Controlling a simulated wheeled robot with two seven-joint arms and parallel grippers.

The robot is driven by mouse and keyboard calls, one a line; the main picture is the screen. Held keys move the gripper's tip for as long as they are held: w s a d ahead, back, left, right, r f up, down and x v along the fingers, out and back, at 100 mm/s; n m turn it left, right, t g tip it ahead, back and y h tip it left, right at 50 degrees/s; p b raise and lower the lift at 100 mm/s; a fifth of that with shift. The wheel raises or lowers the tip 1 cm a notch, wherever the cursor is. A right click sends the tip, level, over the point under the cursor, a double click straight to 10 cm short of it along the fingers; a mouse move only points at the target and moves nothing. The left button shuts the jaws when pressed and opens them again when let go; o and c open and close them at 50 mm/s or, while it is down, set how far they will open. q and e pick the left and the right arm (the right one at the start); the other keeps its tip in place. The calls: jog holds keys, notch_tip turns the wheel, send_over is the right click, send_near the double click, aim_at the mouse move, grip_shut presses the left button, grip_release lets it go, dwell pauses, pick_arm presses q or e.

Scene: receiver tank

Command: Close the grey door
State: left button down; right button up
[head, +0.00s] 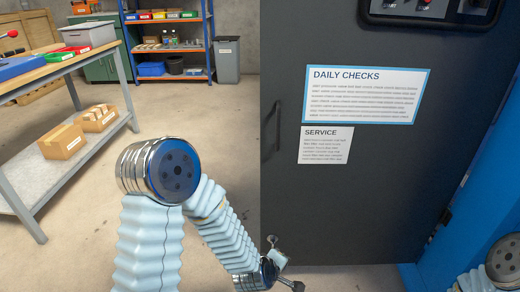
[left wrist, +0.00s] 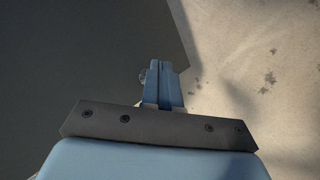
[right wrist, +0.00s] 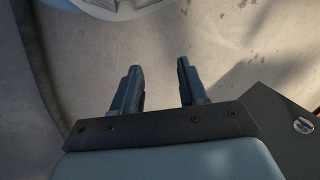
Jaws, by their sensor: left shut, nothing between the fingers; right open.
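The grey door (head: 375,215) fills the right half of the head view, a dark upright panel with two notices and a thin handle (head: 278,127) near its left edge. Its right side meets blue housing (head: 428,277), with a hinge (head: 445,215) showing there. How far it stands open I cannot tell. My left gripper (head: 283,264) is low at the door's bottom left corner. In the left wrist view its fingers (left wrist: 163,85) are together and empty, beside a dark panel; contact is unclear. My right gripper (right wrist: 158,88) is open and empty above the floor, outside the head view.
A workbench (head: 75,62) with cardboard boxes (head: 80,128) on its lower shelf stands at the left. Blue shelving (head: 168,50) and a grey bin (head: 227,60) stand behind. The floor left of the door is clear. A control panel (head: 430,10) is at the top right.

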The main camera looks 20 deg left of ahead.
aim_at(268, 138)
pick_arm(q)
jog(key=w+r+n+t+y, duration=0.1)
jog(key=w+r+n+t, duration=0.25)
jog(key=r+n, duration=0.45)
jog(key=s+a+r+n+t+y+b, duration=0.1)
jog(key=s+a+r+n+t+y, duration=0.15)
jog(key=r+n, duration=0.8)
jog(key=s+a+r+n+t+y+b, duration=0.1)
jog(key=s+r+n+t+y+b, duration=0.2)
jog(key=r+n, duration=0.8)
jog(key=w+a+r+m+p, duration=0.1)
jog(key=w, duration=0.3)
jog(key=w+a+r+m+p, duration=0.1)
jog(key=w, duration=0.3)
jog(key=w+a+r+m+y+p, duration=0.1)
jog(key=w+a, duration=0.1)
jog(key=w, duration=0.2)
jog(key=shift+w+p, duration=0.15)
jog(key=shift+p, duration=0.25)
jog(key=shift+x, duration=0.85)
pick_arm(e)
jog(key=shift+d+f, duration=0.1)
jog(key=shift+f, duration=0.25)
